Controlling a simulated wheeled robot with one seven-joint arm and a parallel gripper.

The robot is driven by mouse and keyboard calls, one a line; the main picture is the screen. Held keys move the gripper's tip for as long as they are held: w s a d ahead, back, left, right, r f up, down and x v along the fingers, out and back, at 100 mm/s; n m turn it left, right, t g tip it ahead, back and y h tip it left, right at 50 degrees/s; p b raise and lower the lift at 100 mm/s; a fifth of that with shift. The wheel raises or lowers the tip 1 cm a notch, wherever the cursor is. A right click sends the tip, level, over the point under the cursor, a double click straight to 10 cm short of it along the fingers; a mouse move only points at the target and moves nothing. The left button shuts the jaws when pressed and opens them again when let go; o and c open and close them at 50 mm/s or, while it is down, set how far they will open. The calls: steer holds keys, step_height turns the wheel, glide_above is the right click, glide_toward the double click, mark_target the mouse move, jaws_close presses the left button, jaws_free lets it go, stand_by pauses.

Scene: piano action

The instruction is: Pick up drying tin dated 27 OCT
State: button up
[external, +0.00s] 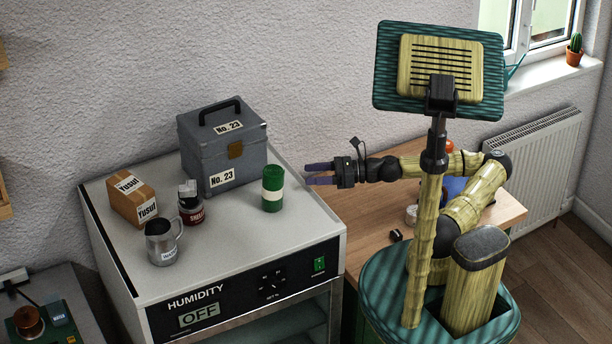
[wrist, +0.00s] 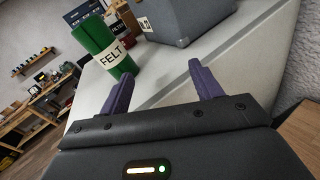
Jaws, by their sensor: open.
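I can read no label 27 OCT in either view, so I cannot tell which thing is the tin, or whether it is hidden. In the wrist view my gripper (wrist: 160,74) faces the cabinet top, with the green felt roll (wrist: 100,46) beyond the left finger and the grey case (wrist: 188,20) beyond both.
On the cabinet are the upright felt roll (external: 272,187), the grey No. 23 case (external: 222,150), a cardboard box (external: 131,198) and a metal mug (external: 161,243). The cabinet display (external: 200,315) reads OFF. A wooden desk (external: 350,215) lies right.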

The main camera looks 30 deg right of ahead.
steer(key=d+f+m+t+h+p, duration=0.1)
steer(key=d+f+m+t+h, duration=0.5)
steer(key=d+f+m+h, duration=0.6)
steer(key=s+d+f+m+h, duration=0.1)
steer(key=s+d+f+h, duration=0.2)
steer(key=s+d, duration=0.2)
steer(key=s+d+f+m+g+h, duration=0.1)
steer(key=s+d+f+h, duration=0.2)
steer(key=s+d+f, duration=0.1)
steer(key=s+d+f+m+h, duration=0.1)
steer(key=s+d+f+h, duration=0.2)
steer(key=s+d, duration=0.3)
steer(key=shift+s+d+f+g+h+p, duration=0.15)
steer(key=shift+d+f+h+p, duration=0.1)
steer(key=shift+d, duration=0.25)
steer(key=shift+s+d+f+g+h+p, duration=0.15)
steer(key=shift+d+f, duration=0.05)
steer(key=shift+d, duration=0.25)
steer(key=shift+w, duration=0.1)
